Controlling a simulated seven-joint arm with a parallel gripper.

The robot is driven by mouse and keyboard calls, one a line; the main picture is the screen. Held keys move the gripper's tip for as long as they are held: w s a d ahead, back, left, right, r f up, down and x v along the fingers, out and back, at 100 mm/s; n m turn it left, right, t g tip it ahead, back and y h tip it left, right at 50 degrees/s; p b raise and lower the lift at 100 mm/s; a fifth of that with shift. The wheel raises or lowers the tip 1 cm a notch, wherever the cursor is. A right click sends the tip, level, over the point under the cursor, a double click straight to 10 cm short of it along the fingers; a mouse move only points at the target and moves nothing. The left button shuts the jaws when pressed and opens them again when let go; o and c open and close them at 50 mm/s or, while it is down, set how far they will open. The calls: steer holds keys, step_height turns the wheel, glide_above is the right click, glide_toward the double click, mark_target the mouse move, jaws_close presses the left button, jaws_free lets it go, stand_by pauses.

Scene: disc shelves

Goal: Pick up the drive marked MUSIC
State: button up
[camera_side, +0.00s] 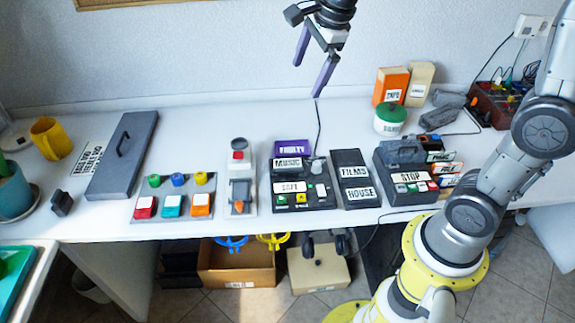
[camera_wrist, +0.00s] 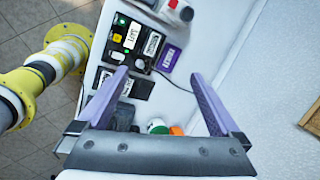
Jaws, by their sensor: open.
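A dark drive marked MUSIC (camera_side: 288,163) sits at the back left of a black device (camera_side: 322,203) whose front label seems to read SAFE. In the wrist view its white label (camera_wrist: 152,44) appears beside a purple block (camera_wrist: 168,58). The purple block (camera_side: 292,147), with a label hard to read, is right behind the drive in the side view. My gripper (camera_side: 308,78) is open and empty, high above the back of the table, well apart from the drive. Its purple fingers (camera_wrist: 160,74) are spread wide in the wrist view.
Right of the device lie a black box marked FILMS and HOUSE (camera_side: 356,180) and a device marked STOP (camera_side: 408,174) with labelled drives on its right side. A switch panel (camera_side: 240,180) is to the left. A green-lidded jar (camera_side: 391,120) and boxes stand back right.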

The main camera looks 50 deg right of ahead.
steer(key=w+d+f+m+g, duration=0.1)
steer(key=w+d+f+m, duration=0.15)
steer(key=w+f, duration=0.35)
steer(key=m+g, duration=0.2)
glide_above(287, 163)
step_height(287, 163, down, 7)
steer(key=shift+g, duration=0.5)
steer(key=f, duration=1.3)
steer(key=shift+d+f, duration=0.25)
steer(key=shift+a+f, duration=0.15)
steer(key=shift+f, duration=1.4)
steer(key=shift+a+f, duration=0.1)
steer(key=shift+f, duration=1.45)
jaws_close()
